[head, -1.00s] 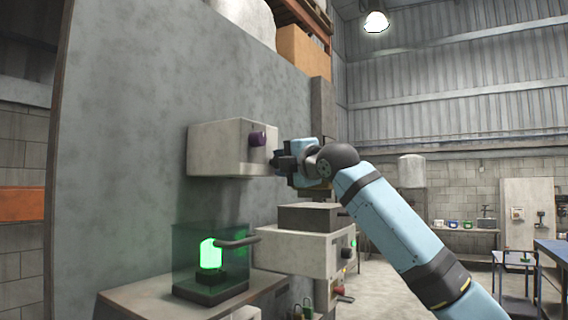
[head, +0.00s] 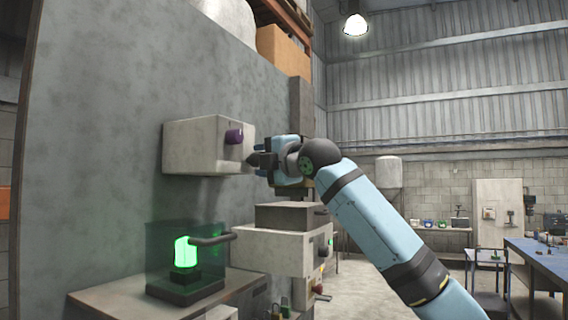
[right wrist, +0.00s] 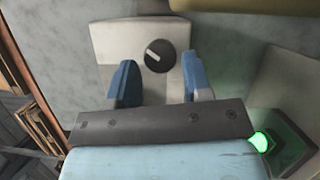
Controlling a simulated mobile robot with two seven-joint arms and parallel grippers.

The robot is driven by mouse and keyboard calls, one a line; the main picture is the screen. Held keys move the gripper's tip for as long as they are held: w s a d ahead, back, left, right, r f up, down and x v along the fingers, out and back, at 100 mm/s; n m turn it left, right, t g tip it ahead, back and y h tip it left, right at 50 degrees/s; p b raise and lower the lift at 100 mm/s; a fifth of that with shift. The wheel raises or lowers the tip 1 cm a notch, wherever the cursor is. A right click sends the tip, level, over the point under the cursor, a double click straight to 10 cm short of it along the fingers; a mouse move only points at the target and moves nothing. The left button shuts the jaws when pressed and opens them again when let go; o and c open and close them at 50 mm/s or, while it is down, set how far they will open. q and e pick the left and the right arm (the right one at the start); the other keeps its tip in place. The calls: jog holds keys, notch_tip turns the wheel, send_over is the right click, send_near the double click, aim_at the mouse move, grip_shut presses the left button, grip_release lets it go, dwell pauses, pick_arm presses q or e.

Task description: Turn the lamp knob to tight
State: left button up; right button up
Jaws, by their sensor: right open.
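In the right wrist view a dark round knob (right wrist: 160,56) with a white pointer mark sits on a pale plate (right wrist: 118,45). My open blue fingers (right wrist: 158,82) stand either side of it, with gaps. My left gripper is not in view.
A green glowing lamp (head: 186,251) stands in a glass case with a dark handle (head: 212,240), below the box. A pale cabinet (head: 275,250) stands under my right gripper. A blue table (head: 540,262) is at far right. Open floor lies between.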

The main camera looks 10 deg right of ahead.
jog(key=r+b+v, duration=0.1)
jog(key=b+v, duration=0.3)
jog(key=v, duration=0.8)
jog(key=shift+s+f, duration=0.2)
jog(key=shift+f, duration=0.25)
jog(key=shift+d, duration=0.15)
